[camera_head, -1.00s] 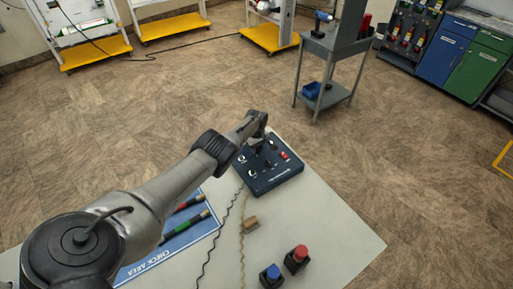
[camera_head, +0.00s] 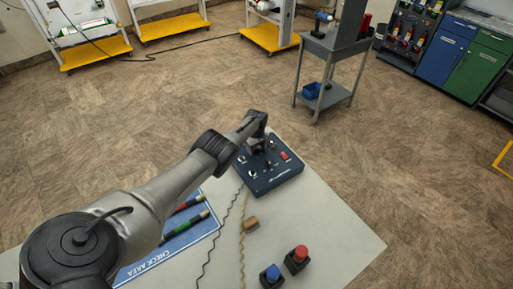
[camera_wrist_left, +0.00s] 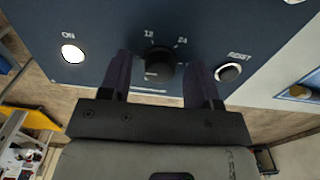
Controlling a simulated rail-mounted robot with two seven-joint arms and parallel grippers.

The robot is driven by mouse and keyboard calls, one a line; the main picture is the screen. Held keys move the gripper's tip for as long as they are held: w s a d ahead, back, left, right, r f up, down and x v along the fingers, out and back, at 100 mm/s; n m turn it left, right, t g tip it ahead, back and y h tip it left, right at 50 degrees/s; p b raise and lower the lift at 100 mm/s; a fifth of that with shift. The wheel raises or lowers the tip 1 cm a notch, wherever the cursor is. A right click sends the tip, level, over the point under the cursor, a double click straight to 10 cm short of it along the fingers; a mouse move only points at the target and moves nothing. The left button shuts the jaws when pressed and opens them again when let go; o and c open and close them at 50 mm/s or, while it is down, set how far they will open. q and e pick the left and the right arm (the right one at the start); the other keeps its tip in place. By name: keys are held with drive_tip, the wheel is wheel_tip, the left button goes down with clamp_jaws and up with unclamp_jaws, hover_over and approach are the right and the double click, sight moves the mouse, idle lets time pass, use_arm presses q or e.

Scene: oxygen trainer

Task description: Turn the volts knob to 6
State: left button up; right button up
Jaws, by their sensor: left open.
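A dark blue control panel (camera_head: 276,180) stands at the far end of the pale table. In the left wrist view, the panel (camera_wrist_left: 105,30) shows a black round knob (camera_wrist_left: 160,72) with the labels 12 and 24 above it. Its other labels are hidden or too small to read, and I cannot tell its setting. My left gripper (camera_wrist_left: 158,60) is open, one finger on each side of the knob, with visible gaps. In the head view, my left gripper (camera_head: 262,146) is over the panel and covers part of it. My right gripper is not in view.
On the panel, a lit ON lamp (camera_wrist_left: 72,53) is left of the knob and a RESET button (camera_wrist_left: 228,72) right. A red button box (camera_head: 297,259), a blue button box (camera_head: 270,276), a small brown block (camera_head: 250,224) and cables lie nearer on the table.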

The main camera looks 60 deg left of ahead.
use_arm(q)
drive_tip(key=shift+r, duration=0.1)
wheel_tip(320, 180, up, 14)
drive_tip(key=p, duration=1.2)
drive_tip(key=shift+f, duration=0.2)
